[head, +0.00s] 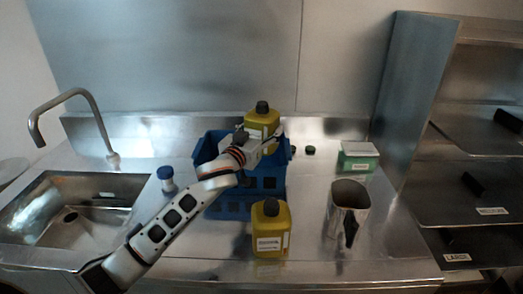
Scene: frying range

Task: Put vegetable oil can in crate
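A yellow vegetable oil can (262,119) with a dark cap is upright at the blue crate (262,202), over its far part. My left gripper (263,138) reaches in from the left, with its fingers around this can's lower part. The arm hides part of the crate and its inside, so I cannot tell whether the can touches the crate floor. A second yellow can (270,230) with a dark cap stands upright on the steel counter in front of the crate. My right gripper is not in view.
A sink with a tap (66,95) is at the left. A small blue-capped container (167,180) stands left of the crate. A metal jug (348,208) and a green-and-white box (358,156) are at the right. Steel shelves (470,200) bound the right side.

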